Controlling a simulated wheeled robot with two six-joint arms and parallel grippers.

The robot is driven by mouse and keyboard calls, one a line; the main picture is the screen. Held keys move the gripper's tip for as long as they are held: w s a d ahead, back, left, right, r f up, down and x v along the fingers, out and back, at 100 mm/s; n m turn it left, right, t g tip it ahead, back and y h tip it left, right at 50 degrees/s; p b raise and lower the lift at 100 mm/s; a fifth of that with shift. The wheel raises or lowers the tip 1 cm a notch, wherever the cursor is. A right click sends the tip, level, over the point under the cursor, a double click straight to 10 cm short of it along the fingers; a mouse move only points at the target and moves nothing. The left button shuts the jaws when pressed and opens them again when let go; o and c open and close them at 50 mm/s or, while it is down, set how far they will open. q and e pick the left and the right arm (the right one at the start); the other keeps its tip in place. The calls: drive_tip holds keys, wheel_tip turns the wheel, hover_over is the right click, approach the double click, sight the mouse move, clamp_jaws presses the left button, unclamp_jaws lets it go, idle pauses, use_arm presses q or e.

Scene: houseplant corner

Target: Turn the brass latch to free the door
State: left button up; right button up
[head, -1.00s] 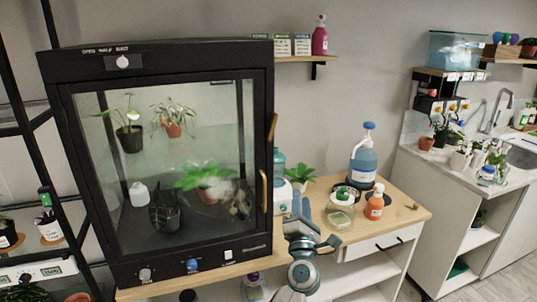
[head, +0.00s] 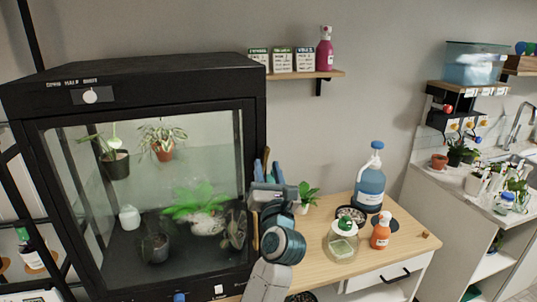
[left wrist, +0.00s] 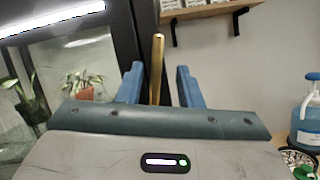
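The black glass-fronted plant cabinet (head: 150,75) stands at the left in the head view, with its door (head: 244,125) shut. My left gripper (head: 267,172) is at the door's right edge, blue fingers pointing up and away. In the left wrist view, an upright brass bar, seemingly the latch (left wrist: 157,62), stands between the two blue fingers (left wrist: 159,85), with a gap on each side. The gripper is open around it, not clamped. In the head view my gripper largely hides the brass parts. My right gripper is not in view.
Right of the cabinet, the wooden worktop (head: 315,262) holds a blue jug (head: 370,187), an orange bottle (head: 381,232), a glass jar (head: 342,245) and a small plant (head: 306,194). A wall shelf (head: 325,74) hangs above. The wall between is clear.

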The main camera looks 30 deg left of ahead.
use_arm(q)
drive_tip(key=shift+w+a+r, duration=0.2)
drive_tip(key=shift+a+r, duration=0.15)
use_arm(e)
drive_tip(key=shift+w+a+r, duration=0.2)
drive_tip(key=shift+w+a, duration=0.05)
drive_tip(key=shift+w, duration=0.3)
use_arm(q)
drive_tip(key=shift+s, duration=0.1)
clamp_jaws()
drive_tip(key=n+b, duration=0.1)
drive_tip(key=b, duration=0.1)
drive_tip(key=n+g+y+b, duration=0.1)
drive_tip(key=n+b, duration=0.1)
drive_tip(key=shift+d+f+n+y, duration=0.1)
drive_tip(key=shift+f+n+y, duration=0.1)
drive_tip(key=shift+n+y, duration=0.1)
drive_tip(key=shift+r+n+g+y+b, duration=0.2)
drive_tip(key=shift+n+g+y+b, duration=0.1)
drive_tip(key=shift+n+b, duration=0.25)
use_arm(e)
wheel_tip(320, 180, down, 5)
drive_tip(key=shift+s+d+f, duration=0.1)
use_arm(q)
unclamp_jaws()
